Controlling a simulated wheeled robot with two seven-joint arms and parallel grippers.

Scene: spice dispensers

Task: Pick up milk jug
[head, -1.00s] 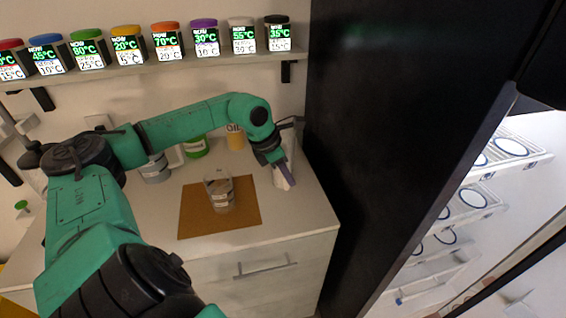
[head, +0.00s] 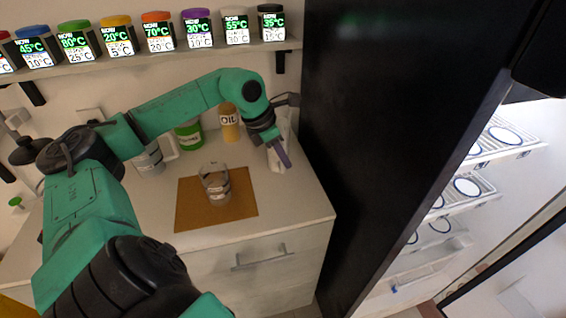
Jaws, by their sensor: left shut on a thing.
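A white jug (head: 284,161), likely the milk jug, stands at the right end of the counter beside the dark fridge side. I cannot tell whether the jug is clear of the counter. My right gripper is not in view.
A glass cup (head: 216,186) stands on a brown mat (head: 240,207). An oil bottle (head: 230,124), a green container (head: 188,134) and a grey can (head: 151,158) stand behind. Spice dispensers line the shelf (head: 135,61). The dark fridge side (head: 385,150) blocks the right.

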